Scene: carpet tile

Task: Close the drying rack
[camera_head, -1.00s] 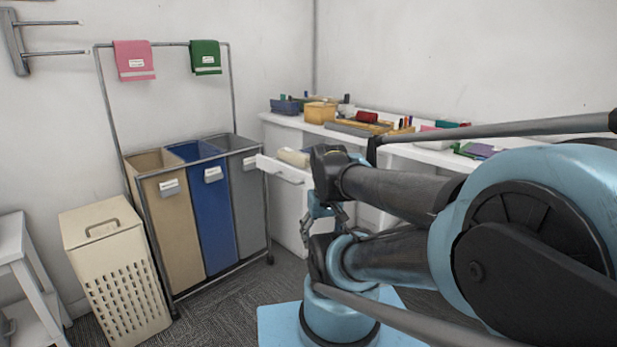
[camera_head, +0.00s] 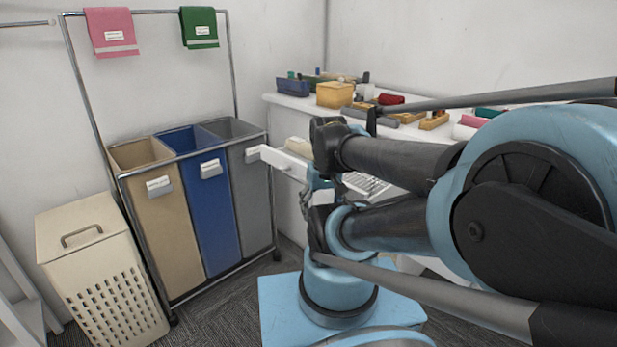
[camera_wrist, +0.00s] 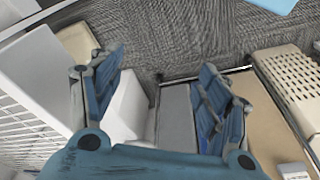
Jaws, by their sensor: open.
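A white slatted panel (camera_head: 367,185) shows behind my arm; in the wrist view a slatted white surface (camera_wrist: 28,105) fills the left side. I cannot tell if this is the drying rack. A metal wall rod (camera_head: 25,23) at the upper left may also belong to it. My gripper (camera_wrist: 160,68) is open, with a white panel (camera_wrist: 124,108) beside its left finger; contact is unclear. In the head view my gripper (camera_head: 320,192) is partly hidden by my arm.
A hamper frame with tan, blue and grey bins (camera_head: 210,225) stands left of the pull-out front. A cream laundry basket (camera_head: 100,270) stands further left. The white counter (camera_head: 285,101) holds boxes and small items. Some carpet (camera_head: 225,315) is free in front of the bins.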

